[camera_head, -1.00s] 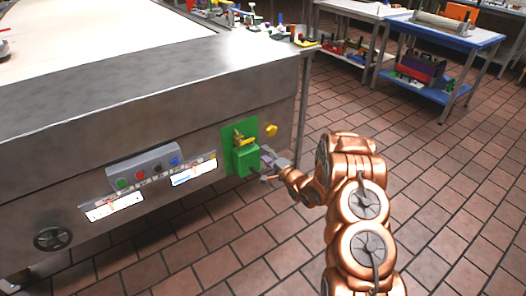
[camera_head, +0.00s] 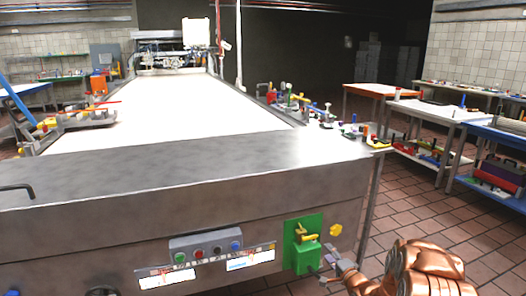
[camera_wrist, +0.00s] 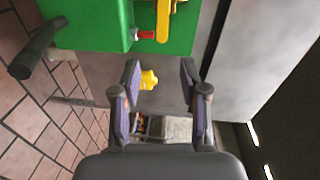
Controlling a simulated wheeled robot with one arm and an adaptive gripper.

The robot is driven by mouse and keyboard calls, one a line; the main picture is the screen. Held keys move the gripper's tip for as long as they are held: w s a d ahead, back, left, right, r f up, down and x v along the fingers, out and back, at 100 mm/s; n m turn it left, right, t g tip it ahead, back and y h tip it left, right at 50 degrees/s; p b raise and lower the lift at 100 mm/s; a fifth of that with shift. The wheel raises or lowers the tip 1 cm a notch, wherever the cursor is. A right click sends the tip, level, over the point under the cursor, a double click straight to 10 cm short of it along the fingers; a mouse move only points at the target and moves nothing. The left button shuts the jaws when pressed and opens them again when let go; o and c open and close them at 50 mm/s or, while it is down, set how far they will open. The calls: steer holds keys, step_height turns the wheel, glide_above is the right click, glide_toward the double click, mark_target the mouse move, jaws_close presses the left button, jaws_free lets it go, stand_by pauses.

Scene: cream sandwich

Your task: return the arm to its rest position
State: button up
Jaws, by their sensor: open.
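My gripper (camera_head: 334,266) is at the front of the steel machine, just right of the green switch box (camera_head: 303,262). In the wrist view my gripper (camera_wrist: 160,82) has its two fingers spread apart with nothing between them. The green box (camera_wrist: 95,28) fills the upper left there, with a yellow handle (camera_wrist: 163,20) on it. A yellow knob (camera_wrist: 149,79) shows beyond the gap between the fingers. My copper-coloured arm is at the lower right of the head view, partly cut off by the bottom edge.
The steel machine (camera_head: 170,180) with a white belt (camera_head: 185,110) fills the left and middle. A button panel (camera_head: 205,245) is on its front face. Tables with tools, one with a blue top (camera_head: 500,135), stand at the right. The tiled floor between is open.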

steer(key=s+d+r+n+g+h, duration=0.1)
steer(key=s+r+n+g+h, duration=0.2)
steer(key=s+r+g, duration=0.35)
steer(key=s+r+n+g+h, duration=0.3)
steer(key=s+r+n, duration=0.1)
steer(key=s, duration=0.6)
steer(key=s+a+r+n+g, duration=0.2)
steer(key=s+a+r+g, duration=0.1)
steer(key=s, duration=1.1)
steer(key=s+a+r+n+g+y, duration=0.1)
steer(key=s+a+r+n+g, duration=0.15)
steer(key=s, duration=1.15)
steer(key=s+a+r+n+g, duration=0.2)
steer(key=s+a+r+g, duration=0.15)
steer(key=s, duration=1.05)
steer(key=s+p+v, duration=0.2)
steer(key=p+v, duration=1)
steer(key=v, duration=0.1)
steer(key=shift+w+r+p, duration=0.15)
steer(key=shift+r+p, duration=0.2)
steer(key=shift+r, duration=0.05)
